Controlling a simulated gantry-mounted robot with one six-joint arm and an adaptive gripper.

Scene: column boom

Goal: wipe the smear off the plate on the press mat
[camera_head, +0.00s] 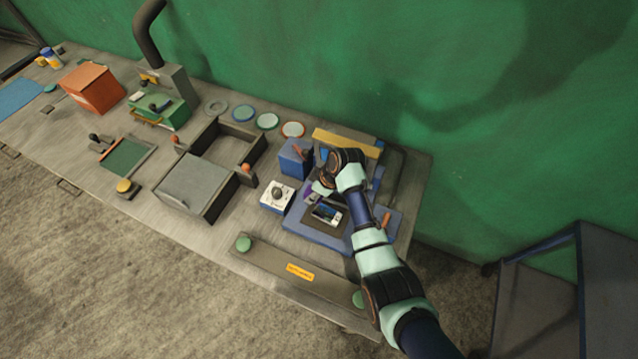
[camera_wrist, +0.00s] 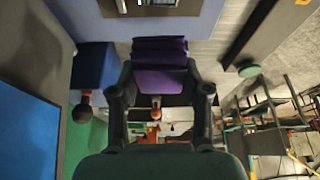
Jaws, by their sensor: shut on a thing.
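My gripper (camera_wrist: 160,75) is shut on a folded purple cloth (camera_wrist: 160,48), which sits between the two fingers. In the head view my gripper (camera_head: 318,188) hangs over the blue press base, with a bit of the purple cloth (camera_head: 311,198) showing below it. The plate (camera_head: 327,213) is a small dark and light rectangle on the dark press mat (camera_head: 311,223), just in front of the cloth. In the wrist view only an edge of the plate (camera_wrist: 150,2) shows at the top, apart from the cloth. I cannot make out the smear for sure.
A blue box (camera_head: 296,157) stands behind left of the mat, and a white box with a dark knob (camera_head: 278,196) at its left. A long bar with a yellow label (camera_head: 300,272) lies along the front edge. A grey open frame (camera_head: 208,170) is further left.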

